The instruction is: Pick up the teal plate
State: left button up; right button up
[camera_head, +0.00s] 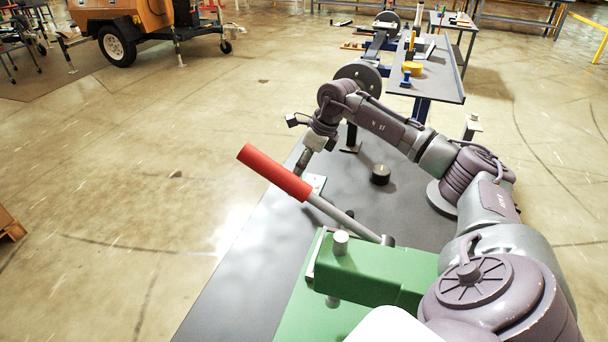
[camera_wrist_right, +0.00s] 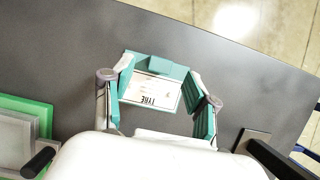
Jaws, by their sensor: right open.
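The teal plate (camera_wrist_right: 176,72) lies on the grey table top in the right wrist view. It bears a white label with dark print, upside down in this view, and a darker teal block at its far edge. My right gripper (camera_wrist_right: 158,82) is open, with one teal-padded finger on each side of the plate. I cannot tell whether the fingers touch it. In the head view my right gripper (camera_head: 303,164) points down at the table's left edge, partly behind the red handle, and the plate is mostly hidden. My left gripper is not in view.
A lever with a red handle (camera_head: 274,172) rises from a green machine (camera_head: 375,268) in front of the gripper. A black knob (camera_head: 380,174) stands right of it on the grey table (camera_head: 232,292). Open floor lies to the left.

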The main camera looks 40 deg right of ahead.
aim_at(308, 180)
jog(key=x, duration=0.5)
jog(key=shift+p, duration=0.4)
jog(key=shift+s+r, duration=0.1)
grip_shut()
